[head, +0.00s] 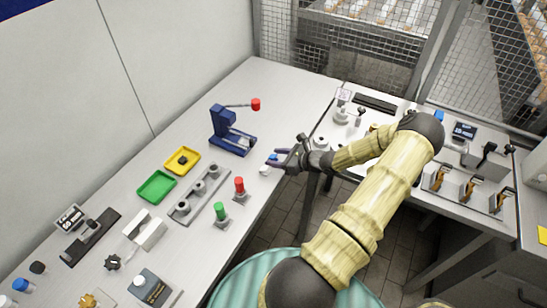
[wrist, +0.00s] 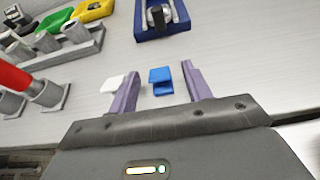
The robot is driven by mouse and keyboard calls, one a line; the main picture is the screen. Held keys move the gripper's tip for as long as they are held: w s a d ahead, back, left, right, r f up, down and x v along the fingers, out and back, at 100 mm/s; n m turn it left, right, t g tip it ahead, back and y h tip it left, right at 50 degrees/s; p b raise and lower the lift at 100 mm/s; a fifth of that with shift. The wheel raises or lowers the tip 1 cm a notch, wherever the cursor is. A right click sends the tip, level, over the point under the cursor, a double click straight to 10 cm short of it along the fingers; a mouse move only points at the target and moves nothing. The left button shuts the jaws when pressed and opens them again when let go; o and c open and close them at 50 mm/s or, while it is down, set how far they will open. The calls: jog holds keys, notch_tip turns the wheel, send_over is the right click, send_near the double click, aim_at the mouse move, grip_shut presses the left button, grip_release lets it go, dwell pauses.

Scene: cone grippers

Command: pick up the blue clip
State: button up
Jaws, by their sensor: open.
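The blue clip (wrist: 161,80) lies on the light table top near the table's front edge. In the wrist view it sits between the two purple fingers of my gripper (wrist: 158,88), closer to the right finger, with a gap visible to its left. In the head view the clip (head: 273,156) shows as a small blue spot at the fingertips of my gripper (head: 273,160). My gripper is open, and I see no finger closed on the clip. A white clip-like piece (wrist: 113,83) lies just left of the left finger, partly covered by it.
A blue press (head: 230,132) with a red-knobbed lever stands behind. Red (head: 239,186) and green (head: 220,210) cylinders, a grey rack (head: 199,193), a yellow tray (head: 169,163) and a green tray (head: 157,198) stand to the left.

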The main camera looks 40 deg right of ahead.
aim_at(277, 158)
dwell(0.5)
jog(key=c, duration=1)
jog(key=shift+c, duration=0.2)
notch_tip(277, 158, up, 10)
jog(key=b, duration=0.1)
